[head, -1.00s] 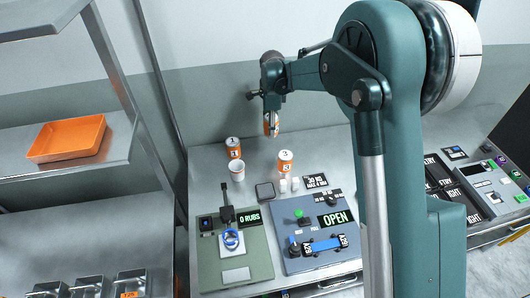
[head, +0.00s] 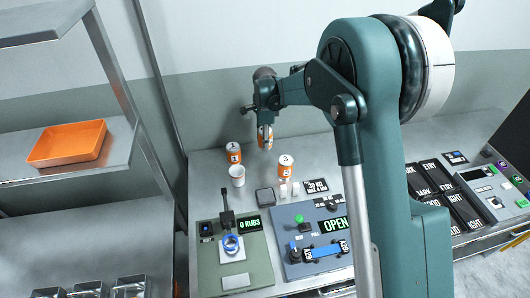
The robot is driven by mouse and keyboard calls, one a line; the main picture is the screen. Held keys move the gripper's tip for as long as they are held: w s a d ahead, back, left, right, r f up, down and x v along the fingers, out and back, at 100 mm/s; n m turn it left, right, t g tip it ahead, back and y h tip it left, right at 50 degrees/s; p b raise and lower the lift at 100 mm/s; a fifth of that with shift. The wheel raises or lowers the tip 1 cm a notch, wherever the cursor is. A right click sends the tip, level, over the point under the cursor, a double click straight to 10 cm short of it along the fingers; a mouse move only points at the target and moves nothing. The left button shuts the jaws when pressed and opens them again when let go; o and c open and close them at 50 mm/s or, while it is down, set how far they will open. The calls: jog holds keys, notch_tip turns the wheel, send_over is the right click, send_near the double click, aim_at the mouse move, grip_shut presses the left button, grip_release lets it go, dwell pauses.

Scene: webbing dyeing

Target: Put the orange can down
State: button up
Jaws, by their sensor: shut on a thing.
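My gripper (head: 265,122) points down above the back of the table and is shut on an orange and white can (head: 265,138). The fingers hide part of it. The held can is above the tabletop, between two standing cans. The orange and white can marked 1 (head: 233,153) stands to its lower left. The one marked 3 (head: 286,167) stands to its lower right. Both stand upright on the steel table (head: 208,180).
A white cup (head: 237,176) stands in front of can 1. A dark square pad (head: 265,196) and small white pieces (head: 289,189) lie in front of can 3. A green rub station (head: 247,270) and a blue station reading OPEN (head: 315,264) fill the front. An orange tray (head: 68,143) sits on the left shelf.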

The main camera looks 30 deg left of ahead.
aim_at(265, 156)
jog(key=shift+f, duration=1.3)
jog(key=shift+f, duration=1.85)
jog(key=shift+f, duration=0.2)
jog(key=o, duration=1.1)
jog(key=shift+r, duration=0.15)
notch_tip(265, 156, up, 12)
jog(key=shift+r, duration=0.1)
